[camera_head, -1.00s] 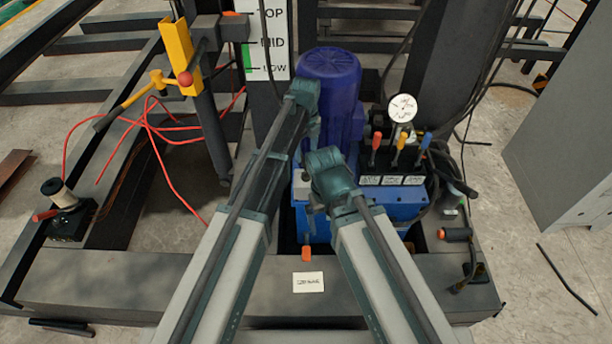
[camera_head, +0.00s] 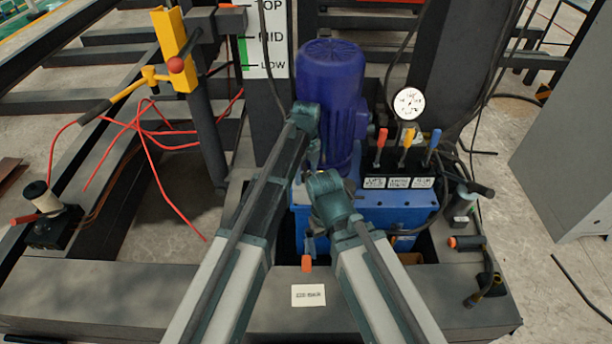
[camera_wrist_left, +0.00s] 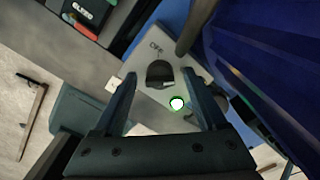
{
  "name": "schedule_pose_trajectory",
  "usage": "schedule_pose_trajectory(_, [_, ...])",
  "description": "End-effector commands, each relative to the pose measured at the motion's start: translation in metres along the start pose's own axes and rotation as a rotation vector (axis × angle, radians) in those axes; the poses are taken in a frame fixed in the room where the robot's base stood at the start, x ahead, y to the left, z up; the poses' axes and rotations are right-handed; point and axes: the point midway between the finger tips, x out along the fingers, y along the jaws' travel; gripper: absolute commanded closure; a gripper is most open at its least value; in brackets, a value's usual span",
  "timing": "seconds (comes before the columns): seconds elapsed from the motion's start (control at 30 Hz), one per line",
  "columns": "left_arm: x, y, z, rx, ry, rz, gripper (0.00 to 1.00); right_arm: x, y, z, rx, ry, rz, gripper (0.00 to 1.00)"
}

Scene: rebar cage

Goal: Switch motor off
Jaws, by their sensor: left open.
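The blue motor (camera_head: 330,95) stands upright behind my two arms in the head view; its ribbed side (camera_wrist_left: 270,75) fills the right of the left wrist view. A grey panel beside it carries a black knob (camera_wrist_left: 160,73) with small, hard-to-read lettering above it. A white button or lamp with a green ring (camera_wrist_left: 177,103) sits just below the knob. My left gripper (camera_wrist_left: 159,76) is open, with its fingers on either side of the knob in the picture; contact cannot be told.
Red, yellow and blue levers (camera_head: 405,150) and a round gauge (camera_head: 408,103) stand on the blue unit to the right. A yellow bracket (camera_head: 174,48) and red cables (camera_head: 150,135) are at left. A grey cabinet (camera_head: 570,130) stands at far right.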

Motion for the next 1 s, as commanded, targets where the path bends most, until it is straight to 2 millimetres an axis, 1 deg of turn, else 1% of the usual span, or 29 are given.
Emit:
schedule_pose_trajectory(0.1, [-0.0007,0.0,0.0,0.0,0.0,0.0,0.26,-0.0007,0.0001,0.0001,0.0,0.0,0.0,0.0])
schedule_pose_trajectory(0.13, [-0.0007,0.0,0.0,0.0,0.0,0.0,0.3,-0.0007,0.0001,0.0001,0.0,0.0,0.0,0.0])
schedule_pose_trajectory(0.27, [-0.0007,0.0,0.0,0.0,0.0,0.0,0.53,-0.0007,0.0001,0.0,0.0,0.0,0.0,0.0])
schedule_pose_trajectory(0.3, [-0.0007,0.0,0.0,0.0,0.0,0.0,0.6,-0.0007,0.0001,0.0001,0.0,0.0,0.0,0.0])
schedule_pose_trajectory(0.37, [-0.0007,0.0,0.0,0.0,0.0,0.0,0.71,-0.0007,0.0001,0.0,0.0,0.0,0.0,0.0])
schedule_pose_trajectory(0.4, [-0.0007,0.0,0.0,0.0,0.0,0.0,0.78,-0.0007,0.0001,0.0,0.0,0.0,0.0,0.0])
schedule_pose_trajectory(0.47, [-0.0007,0.0,0.0,0.0,0.0,0.0,0.89,-0.0007,0.0001,0.0,0.0,0.0,0.0,0.0])
schedule_pose_trajectory(0.5, [-0.0006,0.0,0.0,0.0,0.0,0.0,0.96,-0.0006,0.0001,0.0,0.0,0.0,0.0,0.0])
schedule_pose_trajectory(0.53, [-0.0006,0.0,0.0,0.0,0.0,0.0,1.0,-0.0006,0.0001,0.0,0.0,0.0,0.0,0.0])
schedule_pose_trajectory(0.77, [-0.0006,0.0,0.0,-0.01,0.0,0.0,1.0,-0.0006,0.0,0.0,0.0,0.0,0.0,0.0])
schedule_pose_trajectory(1.0, [-0.0006,0.0,0.0,-0.11,0.0,0.0,1.0,-0.0006,0.0001,0.0,0.0,0.0,0.0,0.0])
